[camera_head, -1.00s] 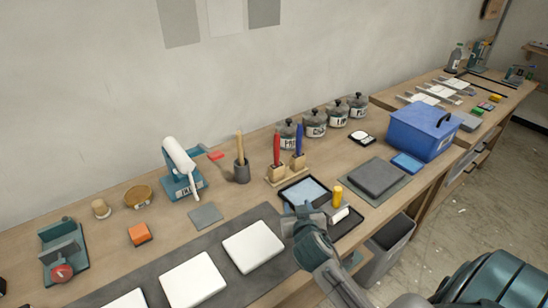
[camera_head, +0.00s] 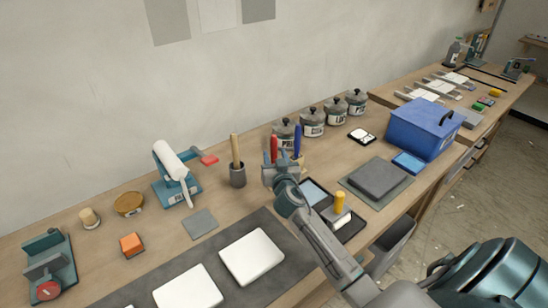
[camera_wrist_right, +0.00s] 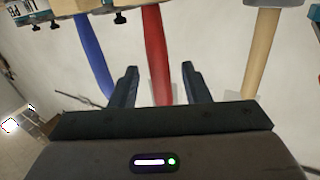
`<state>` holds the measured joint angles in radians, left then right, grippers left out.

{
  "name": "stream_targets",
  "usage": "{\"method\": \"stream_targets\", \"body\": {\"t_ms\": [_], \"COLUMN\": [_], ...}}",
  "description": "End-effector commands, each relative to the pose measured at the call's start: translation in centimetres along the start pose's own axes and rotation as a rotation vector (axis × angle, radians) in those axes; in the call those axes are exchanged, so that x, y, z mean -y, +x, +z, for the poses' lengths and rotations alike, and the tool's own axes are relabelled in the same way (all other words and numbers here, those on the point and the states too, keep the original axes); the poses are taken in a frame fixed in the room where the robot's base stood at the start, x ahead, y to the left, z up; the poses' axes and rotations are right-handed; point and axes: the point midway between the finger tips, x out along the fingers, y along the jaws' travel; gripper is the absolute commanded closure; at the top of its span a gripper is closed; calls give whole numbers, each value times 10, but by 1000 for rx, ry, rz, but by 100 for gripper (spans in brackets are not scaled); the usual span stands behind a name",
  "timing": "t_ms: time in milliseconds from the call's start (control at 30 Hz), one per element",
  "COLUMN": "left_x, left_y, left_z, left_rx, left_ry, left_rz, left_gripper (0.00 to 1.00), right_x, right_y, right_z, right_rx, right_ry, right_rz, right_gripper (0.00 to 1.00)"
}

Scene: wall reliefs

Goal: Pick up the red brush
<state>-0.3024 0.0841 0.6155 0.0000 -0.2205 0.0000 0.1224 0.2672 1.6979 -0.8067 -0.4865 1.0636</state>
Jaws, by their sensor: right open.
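The red brush (camera_head: 274,148) stands upright in a wooden holder, beside the blue brush (camera_head: 297,140). My right gripper (camera_head: 282,162) is in front of the holder and hides most of it and the red brush's lower part. In the right wrist view, the two fingers (camera_wrist_right: 158,85) are apart and the red handle (camera_wrist_right: 154,50) lies between them, with gaps on both sides. The blue handle (camera_wrist_right: 93,55) is outside the fingers on the left. My left gripper does not show.
Lidded pots (camera_head: 313,122) stand along the wall behind. A white roller on a blue stand (camera_head: 172,160) is farther left. Trays, a yellow cylinder (camera_head: 339,201) and a blue box (camera_head: 424,128) are to the right.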

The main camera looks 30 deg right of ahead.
Motion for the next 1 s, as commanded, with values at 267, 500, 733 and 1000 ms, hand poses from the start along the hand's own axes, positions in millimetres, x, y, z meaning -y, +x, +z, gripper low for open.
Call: {"method": "stream_targets", "body": {"t_ms": [267, 500, 733, 1000], "left_x": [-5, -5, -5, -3], "left_y": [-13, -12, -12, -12], "left_z": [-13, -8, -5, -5], "left_rx": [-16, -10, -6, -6], "left_ry": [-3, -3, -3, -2], "left_rz": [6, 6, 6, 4], "left_gripper": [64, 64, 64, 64], "right_x": [0, 0, 0, 0], "right_y": [26, 27, 27, 27], "right_z": [-1, 0, 0, -3], "right_rx": [1, 1, 1, -1], "right_ry": [0, 0, 0, 0], "right_rz": [1, 1, 1, 1], "right_gripper": [57, 61, 100, 100]}}
